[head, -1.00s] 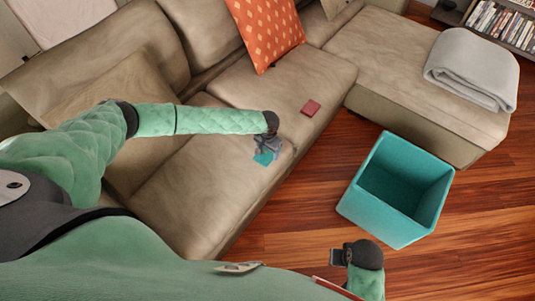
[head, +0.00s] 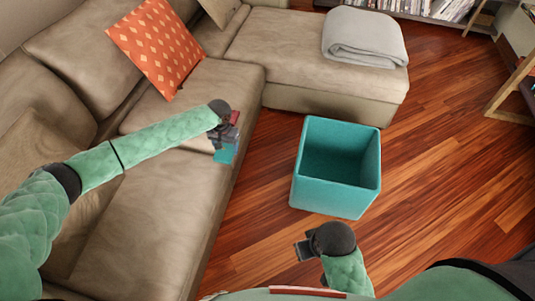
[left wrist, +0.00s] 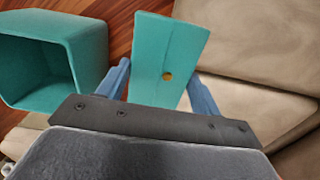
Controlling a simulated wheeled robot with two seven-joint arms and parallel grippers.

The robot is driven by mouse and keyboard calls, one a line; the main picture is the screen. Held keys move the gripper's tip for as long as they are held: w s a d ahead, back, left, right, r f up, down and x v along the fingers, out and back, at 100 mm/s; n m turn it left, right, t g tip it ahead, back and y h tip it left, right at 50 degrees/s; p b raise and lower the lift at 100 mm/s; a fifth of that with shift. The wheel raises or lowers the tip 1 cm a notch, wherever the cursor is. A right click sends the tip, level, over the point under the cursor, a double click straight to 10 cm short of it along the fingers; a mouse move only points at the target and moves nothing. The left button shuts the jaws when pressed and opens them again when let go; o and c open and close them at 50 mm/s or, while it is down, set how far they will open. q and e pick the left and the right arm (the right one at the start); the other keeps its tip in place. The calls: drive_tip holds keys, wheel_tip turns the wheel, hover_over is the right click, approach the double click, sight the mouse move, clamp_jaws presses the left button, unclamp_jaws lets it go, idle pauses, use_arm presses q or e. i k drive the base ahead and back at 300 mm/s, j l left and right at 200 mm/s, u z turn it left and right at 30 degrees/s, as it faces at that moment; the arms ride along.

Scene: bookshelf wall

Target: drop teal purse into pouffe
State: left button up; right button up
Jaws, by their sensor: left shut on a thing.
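The teal purse (head: 225,153) is in my left gripper (head: 221,139), held over the front edge of the sofa seat in the head view. In the left wrist view the purse (left wrist: 168,50) is a flat teal panel with a small gold button, between the two blue fingers. The pouffe (head: 332,198) is a teal, open-topped box on the wood floor, to the right of the purse. Its inside looks empty. In the left wrist view the pouffe (left wrist: 88,45) is at the left, apart from the purse. My right gripper (head: 303,248) is low, in front of the pouffe; its finger gap is unclear.
The beige sofa (head: 150,225) runs along the left, with an orange patterned cushion (head: 158,48). A small red item (head: 235,117) shows just behind my left gripper. A folded grey blanket (head: 362,38) lies on the chaise. Floor (head: 440,150) right of the pouffe is clear.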

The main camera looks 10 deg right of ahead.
sight(333, 168)
drive_tip(key=z, duration=0.95)
